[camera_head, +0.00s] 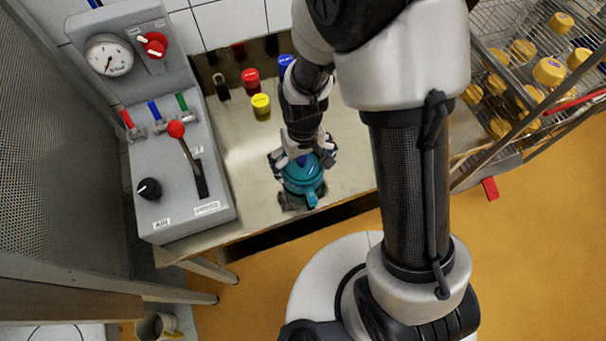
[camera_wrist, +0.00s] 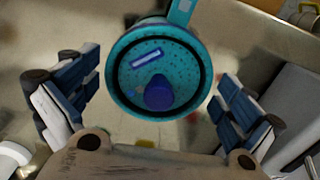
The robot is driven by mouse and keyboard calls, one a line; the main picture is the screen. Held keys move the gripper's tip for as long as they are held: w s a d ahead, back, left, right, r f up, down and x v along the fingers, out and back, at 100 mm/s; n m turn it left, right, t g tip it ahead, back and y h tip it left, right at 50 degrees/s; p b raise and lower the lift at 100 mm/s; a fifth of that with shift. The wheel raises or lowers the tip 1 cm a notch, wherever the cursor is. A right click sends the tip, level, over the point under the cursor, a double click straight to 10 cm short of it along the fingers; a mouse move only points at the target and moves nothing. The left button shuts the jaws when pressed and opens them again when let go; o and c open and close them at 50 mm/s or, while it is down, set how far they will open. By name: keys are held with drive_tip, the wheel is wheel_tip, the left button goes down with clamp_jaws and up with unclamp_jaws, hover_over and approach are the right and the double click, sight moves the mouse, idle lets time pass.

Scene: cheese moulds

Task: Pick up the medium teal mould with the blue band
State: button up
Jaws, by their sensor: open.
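The teal mould (camera_head: 303,178) stands on the steel table near its front edge, below my gripper in the head view. In the wrist view the teal mould (camera_wrist: 188,88) shows from above as a round, dotted top with a dark ring, a blue knob and a small blue strip. A teal handle juts from its rim. My gripper (camera_wrist: 158,100) is open, with one finger on each side of the mould and a visible gap to it on both sides. In the head view my gripper (camera_head: 304,158) partly covers the mould's top.
A grey control panel (camera_head: 180,170) with a gauge and levers stands left on the table (camera_head: 255,150). Red (camera_head: 251,78), yellow (camera_head: 261,105) and blue (camera_head: 287,62) capped items stand at the back. A wire rack (camera_head: 490,50) with yellow items is at right.

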wheel_tip(320, 180, down, 2)
drive_tip(key=shift+f, duration=0.15)
drive_tip(key=shift+c, duration=0.5)
drive_tip(key=c, duration=0.7)
drive_tip(key=shift+r, duration=0.2)
